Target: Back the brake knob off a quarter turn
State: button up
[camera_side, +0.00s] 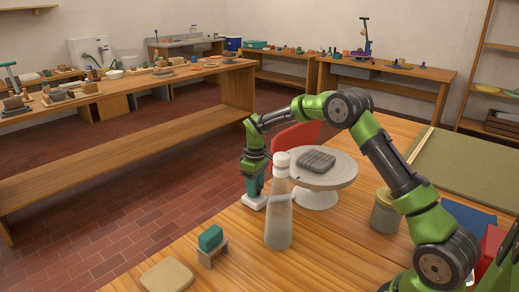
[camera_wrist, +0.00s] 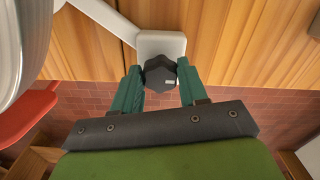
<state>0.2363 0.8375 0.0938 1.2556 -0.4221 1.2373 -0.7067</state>
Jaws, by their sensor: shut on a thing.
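The brake knob (camera_wrist: 160,73) is dark and faceted, and sits at the end of a white bracket (camera_wrist: 161,44) at the table edge. In the wrist view, the two teal fingers of my gripper (camera_wrist: 160,84) are closed on opposite sides of the knob. In the side view, my gripper (camera_side: 255,184) points down over the white bracket (camera_side: 254,202), and the knob is hidden between the fingers. The round pale wheel (camera_side: 338,178) stands to the right on a pedestal, with a grey ridged slab (camera_side: 316,159) on top.
A small stand with a teal block (camera_side: 210,238), a wooden board (camera_side: 167,275) and a lidded jar (camera_side: 384,214) are on the table. A red object (camera_side: 296,136) is behind the wheel.

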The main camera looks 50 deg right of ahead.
jog(key=shift+f, duration=0.1)
dwell(0.4)
jog(key=o, duration=1.1)
notch_tip(320, 180, up, 17)
